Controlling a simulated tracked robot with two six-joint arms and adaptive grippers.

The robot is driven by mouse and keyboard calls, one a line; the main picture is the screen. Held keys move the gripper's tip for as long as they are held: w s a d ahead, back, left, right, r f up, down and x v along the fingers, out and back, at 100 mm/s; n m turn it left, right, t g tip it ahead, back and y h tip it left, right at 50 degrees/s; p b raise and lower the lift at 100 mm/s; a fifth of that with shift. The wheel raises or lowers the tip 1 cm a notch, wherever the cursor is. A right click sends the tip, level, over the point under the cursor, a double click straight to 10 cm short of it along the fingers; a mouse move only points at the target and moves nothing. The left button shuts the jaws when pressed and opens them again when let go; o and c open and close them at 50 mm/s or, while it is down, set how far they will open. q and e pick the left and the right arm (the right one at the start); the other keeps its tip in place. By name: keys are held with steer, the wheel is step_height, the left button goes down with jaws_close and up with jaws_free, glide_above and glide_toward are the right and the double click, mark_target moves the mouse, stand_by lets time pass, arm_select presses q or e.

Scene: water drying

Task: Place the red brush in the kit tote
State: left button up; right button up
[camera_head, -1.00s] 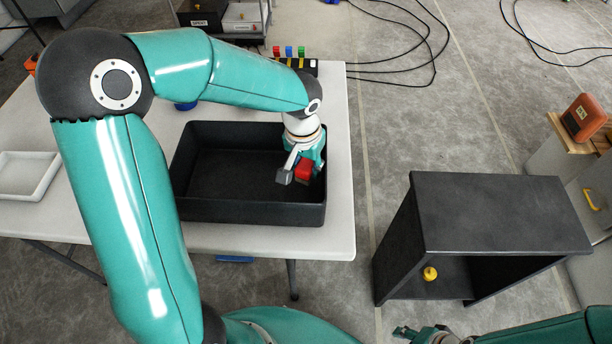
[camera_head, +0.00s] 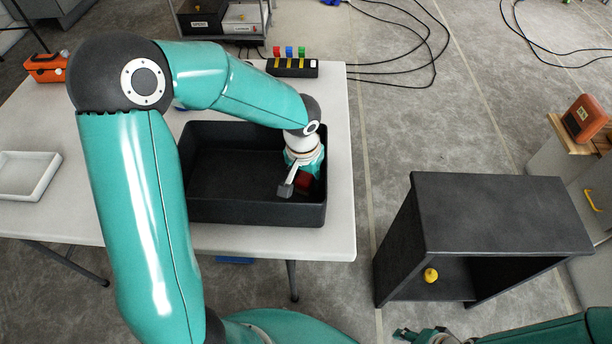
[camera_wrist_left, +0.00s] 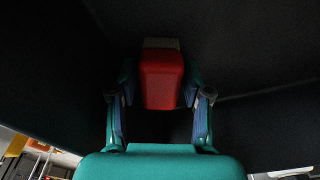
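The red brush (camera_head: 303,182) is down inside the black kit tote (camera_head: 256,213), near its right end. In the left wrist view the brush (camera_wrist_left: 162,80) shows as a red block with a pale grey strip at its far end. My left gripper (camera_head: 295,185) reaches down into the tote. In the left wrist view its fingers (camera_wrist_left: 161,90) lie against both sides of the brush. Whether the brush touches the tote floor is hard to tell. My right gripper (camera_head: 410,334) shows only partly at the bottom edge, and its opening is unclear.
The tote stands on a white table (camera_head: 335,238). Behind it is a black block with coloured pegs (camera_head: 292,67). A white tray (camera_head: 27,174) lies at the left. A dark open shelf (camera_head: 500,215) with a yellow object (camera_head: 430,275) stands on the floor at right.

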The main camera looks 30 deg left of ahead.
mark_target(304, 180)
arm_select(q)
steer(key=shift+r, duration=0.1)
steer(key=shift+r, duration=0.2)
step_height(304, 180, up, 12)
steer(key=s+p, duration=0.1)
steer(key=shift+s+f, duration=0.2)
steer(key=shift+s, duration=0.05)
steer(key=shift+d, duration=0.15)
